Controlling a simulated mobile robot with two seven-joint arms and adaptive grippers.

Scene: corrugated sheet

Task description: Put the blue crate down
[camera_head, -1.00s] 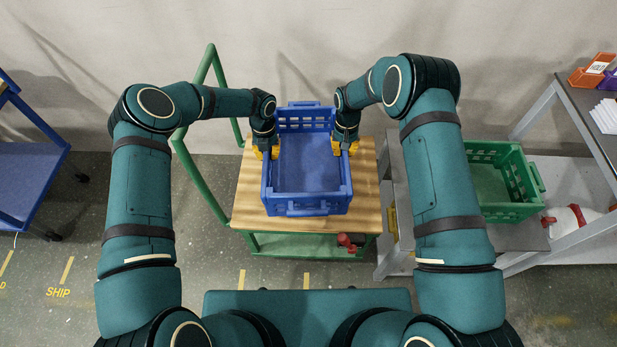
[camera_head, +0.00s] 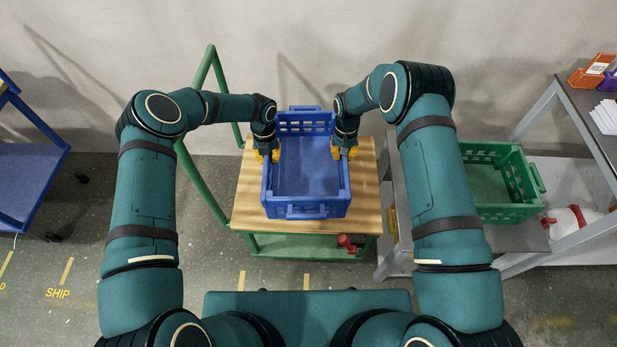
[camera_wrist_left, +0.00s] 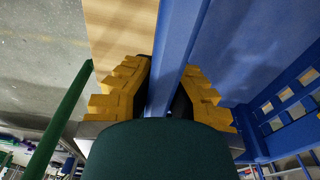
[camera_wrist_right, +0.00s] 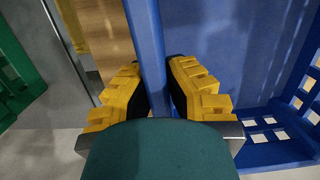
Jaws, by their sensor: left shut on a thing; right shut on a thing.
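The blue crate (camera_head: 308,172) is empty and upright over the wooden top (camera_head: 247,212) of a green cart. I cannot tell whether its base touches the wood. My left gripper (camera_head: 266,154) is shut on the crate's left side wall, and the wall (camera_wrist_left: 172,50) runs between its yellow fingers (camera_wrist_left: 160,90) in the left wrist view. My right gripper (camera_head: 344,152) is shut on the right side wall, which also shows between the fingers (camera_wrist_right: 155,85) in the right wrist view. The crate hides much of the cart top.
A green crate (camera_head: 490,205) stands on a grey shelf to the right. The cart's green handle (camera_head: 205,185) rises at its left. A red object (camera_head: 350,242) lies on the cart's lower shelf. A blue cart (camera_head: 30,180) stands far left. Wood is bare around the crate.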

